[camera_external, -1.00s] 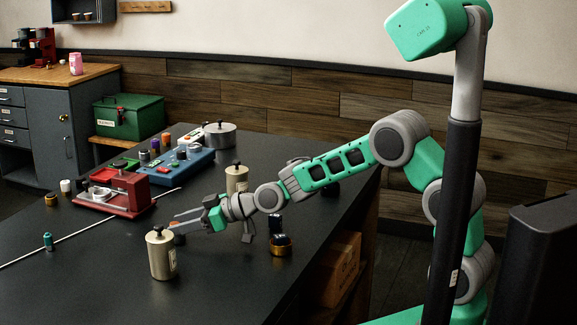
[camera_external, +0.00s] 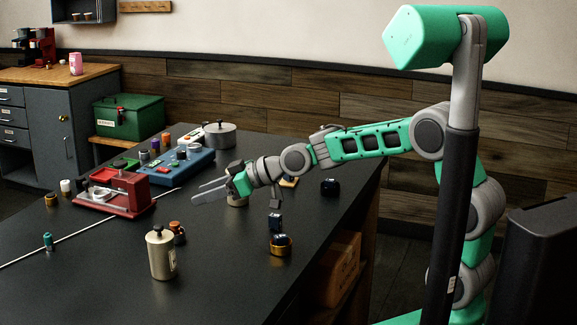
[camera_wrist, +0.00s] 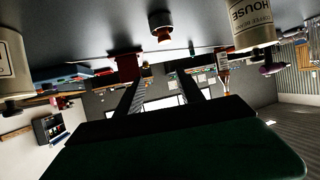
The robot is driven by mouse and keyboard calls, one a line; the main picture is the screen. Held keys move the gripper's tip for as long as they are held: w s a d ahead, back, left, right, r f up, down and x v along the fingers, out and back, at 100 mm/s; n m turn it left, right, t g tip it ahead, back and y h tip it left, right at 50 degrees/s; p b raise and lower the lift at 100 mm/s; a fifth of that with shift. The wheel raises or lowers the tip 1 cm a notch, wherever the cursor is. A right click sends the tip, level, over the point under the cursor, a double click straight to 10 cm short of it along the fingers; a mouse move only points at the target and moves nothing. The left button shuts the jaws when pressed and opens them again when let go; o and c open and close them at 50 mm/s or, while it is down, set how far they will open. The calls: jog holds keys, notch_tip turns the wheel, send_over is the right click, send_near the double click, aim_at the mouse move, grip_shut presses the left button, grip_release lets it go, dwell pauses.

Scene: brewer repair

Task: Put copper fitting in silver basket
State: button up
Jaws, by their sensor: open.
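A small dark-bottomed piece with a copper-coloured top (camera_external: 177,230) stands just behind the front cream canister. It may be the copper fitting. It also shows upside down in the wrist view (camera_wrist: 162,27). My gripper (camera_external: 208,190) is open and empty, raised above the table and beyond this piece. Its two dark fingers show apart in the wrist view (camera_wrist: 160,92). I cannot make out a silver basket for certain.
The front cream canister (camera_external: 161,256) stands close to the copper-topped piece. Another canister (camera_external: 237,201) is partly hidden by my gripper. A red machine (camera_external: 118,194), a blue box (camera_external: 182,166) and a lidded silver pot (camera_external: 220,137) stand farther back. The table's front left is mostly clear.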

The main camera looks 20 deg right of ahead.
jog(key=d+f+m+h, duration=0.1)
jog(key=d, duration=0.4)
jog(key=s+d+f+m+h, duration=0.1)
jog(key=d+h, duration=0.1)
jog(key=d, duration=0.4)
jog(key=d+f+m+h, duration=0.1)
jog(key=d+h, duration=0.1)
jog(key=d, duration=0.3)
jog(key=shift+s+d+f+m+t, duration=0.2)
jog(key=shift+s+m+t, duration=0.1)
jog(key=shift+s+m, duration=0.1)
jog(key=s+d+f+m+h, duration=0.1)
jog(key=d, duration=0.2)
jog(key=s+d+h, duration=0.1)
jog(key=d, duration=0.2)
jog(key=s+d+f+m, duration=0.1)
jog(key=s+d, duration=0.1)
jog(key=d, duration=0.1)
jog(key=shift+d+f+m+g+h, duration=0.25)
jog(key=shift+f+m+g+h, duration=0.05)
jog(key=shift+g+h, duration=0.1)
jog(key=s+d+f+m+g+h, duration=0.3)
jog(key=s+d+f+m, duration=0.2)
jog(key=s+d, duration=0.9)
jog(key=shift+f+h, duration=0.15)
jog(key=shift+h, duration=0.15)
notch_tip(320, 180, up, 2)
jog(key=shift+r+p, duration=0.2)
jog(key=shift+p, duration=0.8)
